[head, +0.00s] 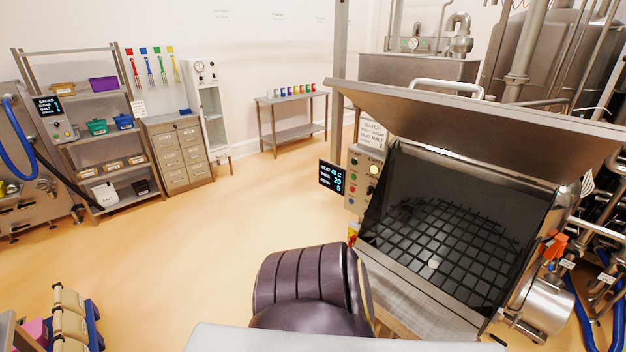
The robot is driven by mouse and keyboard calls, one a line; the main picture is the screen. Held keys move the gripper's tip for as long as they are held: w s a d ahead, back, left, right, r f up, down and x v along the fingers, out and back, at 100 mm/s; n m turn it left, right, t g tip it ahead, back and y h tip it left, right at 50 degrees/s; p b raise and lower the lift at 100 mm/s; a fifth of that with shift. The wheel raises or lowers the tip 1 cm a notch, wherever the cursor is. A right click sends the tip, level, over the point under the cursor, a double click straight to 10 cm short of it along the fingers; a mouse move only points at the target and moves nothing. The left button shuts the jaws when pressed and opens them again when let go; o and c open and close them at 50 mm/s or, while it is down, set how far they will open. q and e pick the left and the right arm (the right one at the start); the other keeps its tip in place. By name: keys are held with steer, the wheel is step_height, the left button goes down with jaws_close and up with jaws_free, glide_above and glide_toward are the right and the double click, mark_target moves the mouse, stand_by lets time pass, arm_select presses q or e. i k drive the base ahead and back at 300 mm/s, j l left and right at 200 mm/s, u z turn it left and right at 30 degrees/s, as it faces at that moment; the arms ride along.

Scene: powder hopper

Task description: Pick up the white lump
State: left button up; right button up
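A small white lump (433,263) lies on the dark grid (440,235) inside the open steel hopper (415,300), toward the front of the grid and near its middle. Neither of my grippers shows in the head view, so I cannot tell whether they are open or shut.
The hopper's lid (470,125) is raised above its opening. A control panel (355,180) with a small display (332,177) stands at its left. A bulky, dark ribbed form (305,285) stands in front, left of the hopper. The floor (180,245) further left is clear.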

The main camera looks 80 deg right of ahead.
mark_target(432, 263)
steer(key=z, duration=3.85)
